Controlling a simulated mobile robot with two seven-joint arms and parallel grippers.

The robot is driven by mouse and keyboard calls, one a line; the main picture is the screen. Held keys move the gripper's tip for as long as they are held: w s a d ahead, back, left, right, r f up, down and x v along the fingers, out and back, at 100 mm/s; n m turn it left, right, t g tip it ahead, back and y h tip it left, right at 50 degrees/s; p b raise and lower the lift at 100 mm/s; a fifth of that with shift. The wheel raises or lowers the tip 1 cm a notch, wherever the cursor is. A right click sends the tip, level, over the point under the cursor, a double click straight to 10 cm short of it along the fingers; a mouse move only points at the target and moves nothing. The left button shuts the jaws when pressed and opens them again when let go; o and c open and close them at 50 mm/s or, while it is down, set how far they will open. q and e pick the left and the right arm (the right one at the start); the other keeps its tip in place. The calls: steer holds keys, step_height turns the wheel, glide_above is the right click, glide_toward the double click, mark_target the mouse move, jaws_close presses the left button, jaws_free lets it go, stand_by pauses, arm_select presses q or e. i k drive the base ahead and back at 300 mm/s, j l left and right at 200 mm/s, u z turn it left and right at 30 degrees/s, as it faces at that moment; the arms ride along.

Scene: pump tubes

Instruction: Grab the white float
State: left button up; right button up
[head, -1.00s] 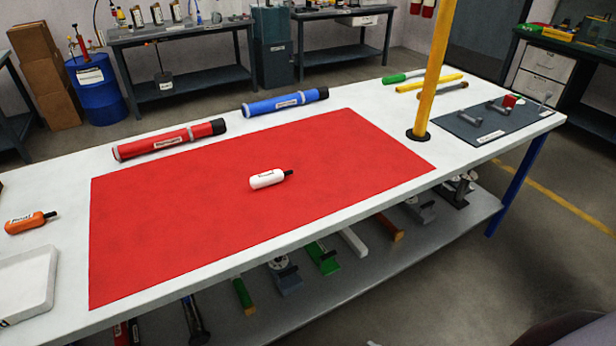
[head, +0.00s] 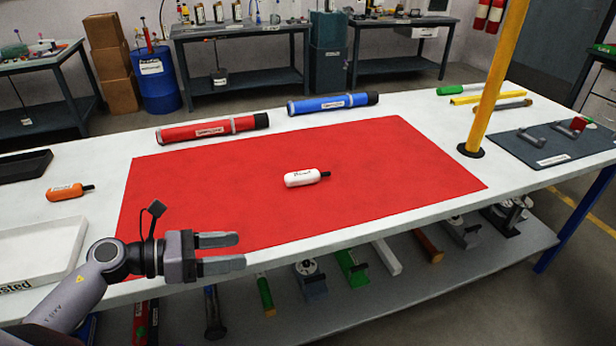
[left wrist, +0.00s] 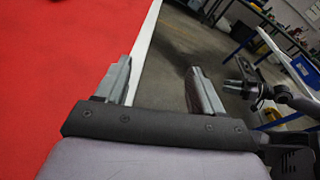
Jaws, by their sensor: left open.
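The white float (head: 303,178) has a dark tip pointing right and lies on its side on the red mat (head: 400,160), near the middle. My left gripper (head: 232,252) is open and empty over the front left part of the mat, in front and to the left of the float and apart from it. In the left wrist view, the open fingers (left wrist: 158,82) span the table's front edge, with red mat on the left and floor on the right. The float does not show there. My right gripper is not seen in the head view.
A red tube (head: 212,129) and a blue tube (head: 333,104) lie behind the mat. An orange float (head: 68,192) and a white tray (head: 40,245) are at the left. A yellow post (head: 497,80) stands at the right. The mat around the float is clear.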

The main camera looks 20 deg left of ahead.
mark_target(307, 177)
steer(key=i, duration=0.9)
